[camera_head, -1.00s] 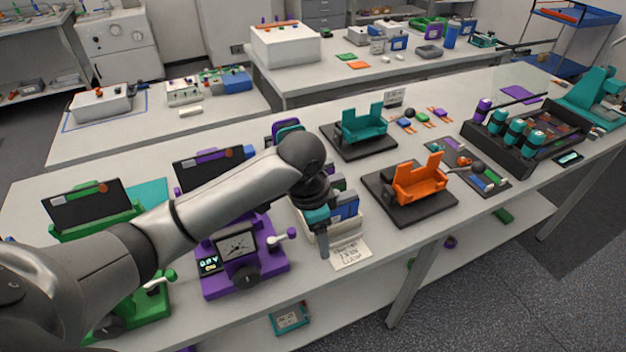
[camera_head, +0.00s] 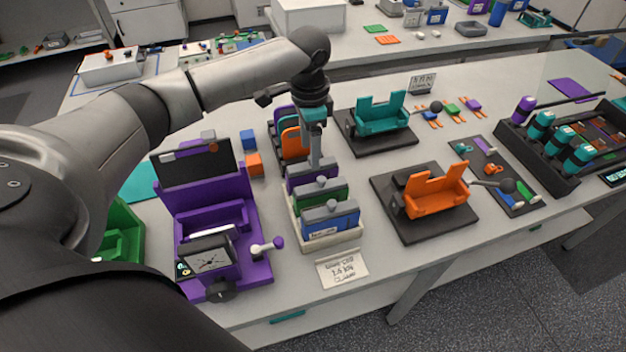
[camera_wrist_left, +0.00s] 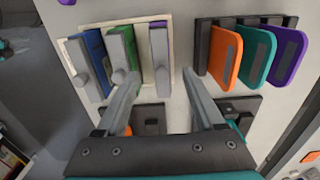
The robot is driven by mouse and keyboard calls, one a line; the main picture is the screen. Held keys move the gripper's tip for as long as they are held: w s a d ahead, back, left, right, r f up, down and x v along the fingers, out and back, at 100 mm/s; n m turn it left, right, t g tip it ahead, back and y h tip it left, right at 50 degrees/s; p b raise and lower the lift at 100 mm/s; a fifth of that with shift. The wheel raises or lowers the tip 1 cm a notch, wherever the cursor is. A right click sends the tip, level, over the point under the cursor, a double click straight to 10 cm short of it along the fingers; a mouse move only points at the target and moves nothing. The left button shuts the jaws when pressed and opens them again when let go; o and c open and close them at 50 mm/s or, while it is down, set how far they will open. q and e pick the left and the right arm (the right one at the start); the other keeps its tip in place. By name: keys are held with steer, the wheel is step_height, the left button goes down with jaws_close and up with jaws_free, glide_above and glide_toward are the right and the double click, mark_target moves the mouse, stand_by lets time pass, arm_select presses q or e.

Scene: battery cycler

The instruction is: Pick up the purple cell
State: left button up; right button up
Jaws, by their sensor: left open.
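The purple cell (camera_head: 300,181) stands upright at the back of a cream tray (camera_head: 299,232), behind a green cell (camera_head: 322,201) and a blue cell (camera_head: 332,222), each with a grey top and knob. In the left wrist view the purple cell (camera_wrist_left: 158,42) is edge-on, right of the green and blue ones. My left gripper (camera_head: 316,160) points down just above it, open and empty. In the wrist view its fingertips (camera_wrist_left: 161,76) spread to either side of the purple cell's near end. Contact cannot be told. My right gripper is not in view.
A black rack (camera_wrist_left: 203,48) beside the tray holds orange, teal and purple plates. A purple device (camera_head: 222,225) stands left of the tray. Orange (camera_head: 436,198) and teal (camera_head: 381,117) holders on black bases stand right. A label card (camera_head: 342,268) lies in front.

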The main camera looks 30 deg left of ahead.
mark_target(312, 180)
arm_select(q)
step_height(312, 180, down, 3)
steer(key=shift+r, duration=0.2)
steer(key=shift+f, duration=0.35)
steer(key=f, duration=0.3)
steer(key=shift+w+d+f+b, duration=0.15)
steer(key=shift+w+f+b, duration=0.1)
steer(key=shift+f+b, duration=0.1)
steer(key=shift+f, duration=0.4)
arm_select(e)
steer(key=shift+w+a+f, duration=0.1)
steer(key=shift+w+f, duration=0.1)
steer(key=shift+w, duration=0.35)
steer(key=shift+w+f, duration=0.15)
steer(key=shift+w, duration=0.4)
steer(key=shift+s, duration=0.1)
arm_select(q)
steer(key=shift+c, duration=0.7)
jaws_close()
